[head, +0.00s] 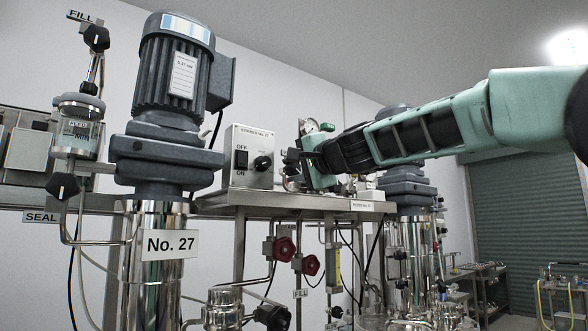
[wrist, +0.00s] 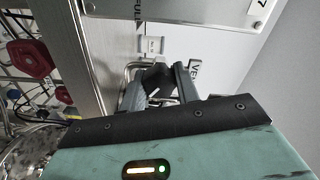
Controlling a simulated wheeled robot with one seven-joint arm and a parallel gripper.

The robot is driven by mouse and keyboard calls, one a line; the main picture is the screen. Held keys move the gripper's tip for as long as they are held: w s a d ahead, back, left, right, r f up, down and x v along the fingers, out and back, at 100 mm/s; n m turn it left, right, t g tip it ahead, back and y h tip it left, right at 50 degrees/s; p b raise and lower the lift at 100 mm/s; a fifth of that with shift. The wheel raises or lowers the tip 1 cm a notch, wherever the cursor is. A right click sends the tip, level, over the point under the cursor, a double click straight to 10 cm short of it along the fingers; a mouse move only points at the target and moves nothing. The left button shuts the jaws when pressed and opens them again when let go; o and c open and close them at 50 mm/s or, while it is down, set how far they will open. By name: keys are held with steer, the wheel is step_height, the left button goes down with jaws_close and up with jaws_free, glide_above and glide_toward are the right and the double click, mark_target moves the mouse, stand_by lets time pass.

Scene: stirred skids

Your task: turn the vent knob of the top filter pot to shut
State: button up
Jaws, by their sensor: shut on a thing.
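In the wrist view my gripper (wrist: 160,82) is shut on a black knob (wrist: 157,76), one finger on each side of it. A white label reading "VE…" (wrist: 194,70), partly hidden by the right finger, sits beside the knob. In the head view my gripper (head: 294,161) reaches in from the right, just right of the stirrer switch box. The held knob and the pot it belongs to cannot be made out there behind my gripper. The knob's exact turn angle is hard to tell.
The stirrer switch box (head: 252,157) stands close left of my gripper on a steel shelf (head: 290,200). A big motor (head: 175,75) marked No. 27 stands further left. Red valve knobs (head: 284,248) hang below the shelf. A second motor stands behind my arm.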

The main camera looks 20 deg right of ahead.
steer(key=m, duration=0.5)
steer(key=shift+m+p, duration=0.3)
steer(key=m, duration=0.5)
steer(key=shift+f+m+p, duration=0.1)
steer(key=shift+m+p, duration=0.2)
steer(key=shift+p, duration=0.1)
steer(key=o, duration=1)
steer(key=b+v, duration=0.7)
steer(key=v, duration=0.8)
steer(key=shift+s+f, duration=0.1)
